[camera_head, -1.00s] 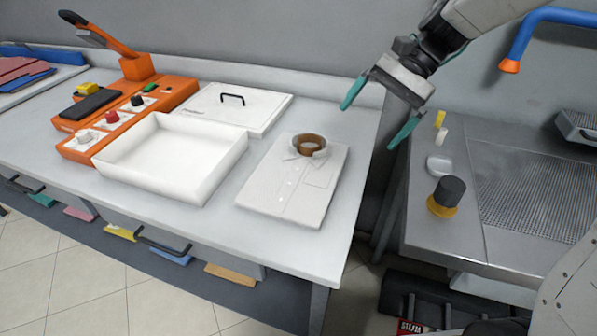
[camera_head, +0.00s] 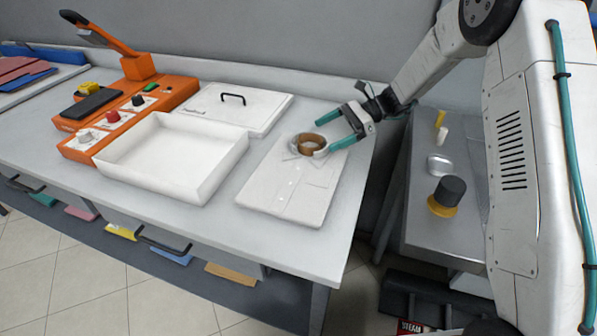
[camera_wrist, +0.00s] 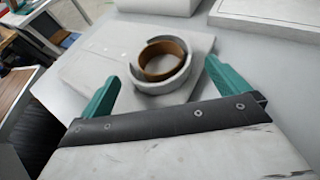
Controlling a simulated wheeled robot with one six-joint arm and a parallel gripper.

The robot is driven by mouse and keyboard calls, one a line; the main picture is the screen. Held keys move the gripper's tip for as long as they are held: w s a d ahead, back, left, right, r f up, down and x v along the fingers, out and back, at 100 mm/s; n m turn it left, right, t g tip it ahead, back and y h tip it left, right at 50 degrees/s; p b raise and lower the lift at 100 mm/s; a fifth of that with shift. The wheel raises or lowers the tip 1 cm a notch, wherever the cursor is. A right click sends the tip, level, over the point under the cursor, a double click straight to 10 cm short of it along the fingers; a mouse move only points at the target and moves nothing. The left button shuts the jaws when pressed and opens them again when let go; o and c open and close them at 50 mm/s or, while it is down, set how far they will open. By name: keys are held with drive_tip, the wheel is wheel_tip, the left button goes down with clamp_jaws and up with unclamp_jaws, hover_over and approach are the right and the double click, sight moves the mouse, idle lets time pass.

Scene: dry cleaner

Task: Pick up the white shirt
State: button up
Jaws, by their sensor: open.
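The white shirt (camera_head: 287,189) lies folded flat on the light table, near its right end. Its collar stands up around a brown ring (camera_head: 308,143), and buttons and a pocket show on its front. My gripper (camera_head: 323,133) is open at the shirt's collar end, with its teal fingers spread. In the wrist view the collar (camera_wrist: 163,80) appears between and just beyond the fingertips of my gripper (camera_wrist: 160,75). The fingers look apart from the collar, though the exact gap and height are hard to tell.
A white open tray (camera_head: 215,178) stands left of the shirt, with a white lid with a black handle (camera_head: 232,106) behind it. An orange press machine (camera_head: 135,100) is farther left. A metal counter with a black-and-yellow knob (camera_head: 447,194) is at the right, across a gap.

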drive_tip(key=x, duration=0.5)
drive_tip(key=shift+s+a+f, duration=0.1)
drive_tip(key=shift+f, duration=0.2)
drive_tip(key=c, duration=0.8)
drive_tip(key=shift+r, duration=0.15)
